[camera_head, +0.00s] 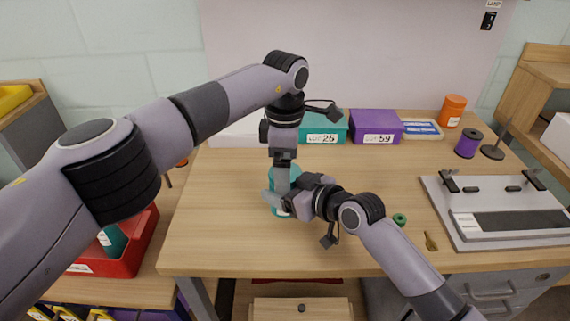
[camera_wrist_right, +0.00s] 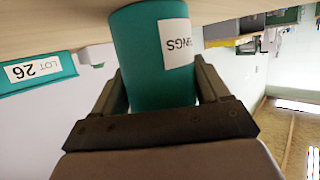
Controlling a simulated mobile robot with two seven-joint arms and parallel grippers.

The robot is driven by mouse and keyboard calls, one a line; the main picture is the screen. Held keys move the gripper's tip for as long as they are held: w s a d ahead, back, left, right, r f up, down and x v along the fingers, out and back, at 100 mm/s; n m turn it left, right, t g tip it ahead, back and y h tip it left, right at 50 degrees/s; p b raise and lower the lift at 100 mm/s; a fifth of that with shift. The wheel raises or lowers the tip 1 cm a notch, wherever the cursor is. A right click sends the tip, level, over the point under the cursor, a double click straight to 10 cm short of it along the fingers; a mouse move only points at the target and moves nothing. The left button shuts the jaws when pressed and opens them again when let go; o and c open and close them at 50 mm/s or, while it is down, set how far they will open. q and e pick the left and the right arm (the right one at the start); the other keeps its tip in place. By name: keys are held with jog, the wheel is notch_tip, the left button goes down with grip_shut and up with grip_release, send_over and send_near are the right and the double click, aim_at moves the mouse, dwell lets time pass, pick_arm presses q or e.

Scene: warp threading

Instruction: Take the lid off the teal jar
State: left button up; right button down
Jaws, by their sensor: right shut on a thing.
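The teal jar (camera_head: 280,212) stands on the table in the head view, mostly covered by my two hands. In the right wrist view the jar (camera_wrist_right: 145,55) sits between the two fingers, with a white label on its side. My right gripper (camera_head: 277,199) comes in from the right and is shut around the jar's body; it also shows in the right wrist view (camera_wrist_right: 160,95). My left gripper (camera_head: 283,184) points straight down at the jar's top. Its fingertips overlap the jar, and whether they grip the lid cannot be told. The lid is not clearly visible.
Behind stand a teal box (camera_head: 325,129), a purple box (camera_head: 375,127) and an orange jar (camera_head: 453,109). A purple spool (camera_head: 468,144) and a grey board (camera_head: 495,212) are at the right. A green ring (camera_head: 399,219) lies near my right arm. The table's left part is clear.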

pick_arm(q)
jog(key=shift+s+d+r, duration=0.1)
jog(key=shift+r, duration=2.2)
jog(key=shift+c, duration=0.4)
notch_tip(320, 180, up, 3)
jog(key=m, duration=0.3)
jog(key=shift+m, duration=0.3)
jog(key=shift+f, duration=3.85)
jog(key=shift+c, duration=0.3)
jog(key=c, duration=1)
jog(key=shift+n, duration=1.8)
